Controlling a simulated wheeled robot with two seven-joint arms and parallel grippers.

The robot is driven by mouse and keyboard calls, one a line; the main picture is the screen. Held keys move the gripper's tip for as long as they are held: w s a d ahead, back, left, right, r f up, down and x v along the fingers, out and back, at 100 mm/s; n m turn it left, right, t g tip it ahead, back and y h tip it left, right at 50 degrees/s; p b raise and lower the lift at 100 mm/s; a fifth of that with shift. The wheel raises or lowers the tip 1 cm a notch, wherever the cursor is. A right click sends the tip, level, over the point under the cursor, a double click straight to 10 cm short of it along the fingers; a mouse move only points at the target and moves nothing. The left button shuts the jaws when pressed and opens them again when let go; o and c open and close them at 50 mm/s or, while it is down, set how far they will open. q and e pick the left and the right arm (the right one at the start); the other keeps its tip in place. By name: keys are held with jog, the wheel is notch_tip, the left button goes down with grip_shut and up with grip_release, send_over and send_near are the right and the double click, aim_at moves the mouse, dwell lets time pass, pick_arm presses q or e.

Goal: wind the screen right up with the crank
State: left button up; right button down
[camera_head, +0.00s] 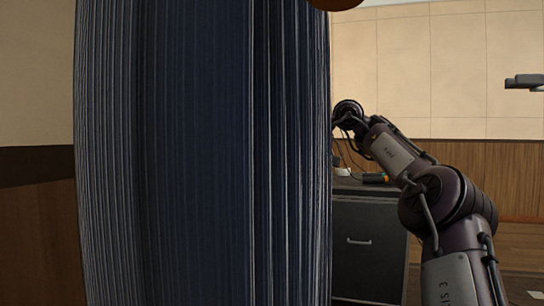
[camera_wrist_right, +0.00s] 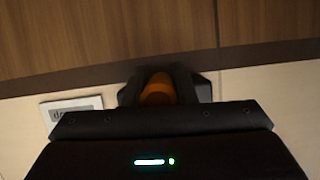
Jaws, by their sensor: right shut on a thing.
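My right gripper (camera_wrist_right: 160,88) is shut on an orange-brown rounded piece (camera_wrist_right: 158,90), which looks like the crank's handle; only its end shows between the dark fingers. In the head view my right arm reaches up and away, and its gripper is hidden behind a tall dark blue pleated curtain (camera_head: 205,150). The rest of the crank is hidden. I cannot make out the screen in either view. My left gripper is not in view.
The curtain fills the middle of the head view. A white-framed panel (camera_wrist_right: 72,108) is on the wall. A dark fixture (camera_head: 524,82) juts in at right.

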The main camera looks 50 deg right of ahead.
jog(key=shift+d+r, duration=0.1)
jog(key=shift+r, duration=0.35)
jog(key=c, duration=1.6)
grip_release()
jog(key=o, duration=0.4)
jog(key=shift+w+d+f, duration=0.2)
jog(key=shift+f, duration=0.1)
